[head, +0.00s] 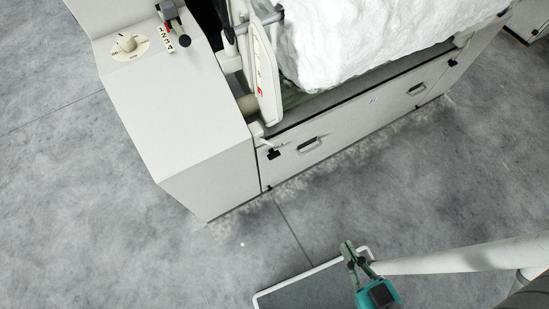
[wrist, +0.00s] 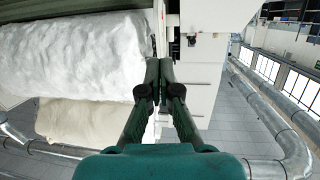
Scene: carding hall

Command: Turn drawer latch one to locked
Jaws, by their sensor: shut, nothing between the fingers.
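The pale machine's long front panel (head: 345,125) shows in the head view, with a recessed dark handle (head: 308,145) near its left end. A small black latch (head: 274,153) sits just left of that handle, and another black latch (head: 452,63) is near the far right end. I cannot read which is latch one, nor its setting. My gripper (head: 347,248) is below and in front of the panel, well apart from it. In the wrist view my gripper (wrist: 159,68) has its fingers together and empty, with the machine beyond.
A white fleece roll (head: 365,40) lies on the machine behind the panel. The left cabinet carries a round knob (head: 127,42) and a dark lever (head: 170,12) beside a numbered scale. A white-edged grey plate (head: 300,288) lies near my gripper. Grey floor (head: 110,220) is clear.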

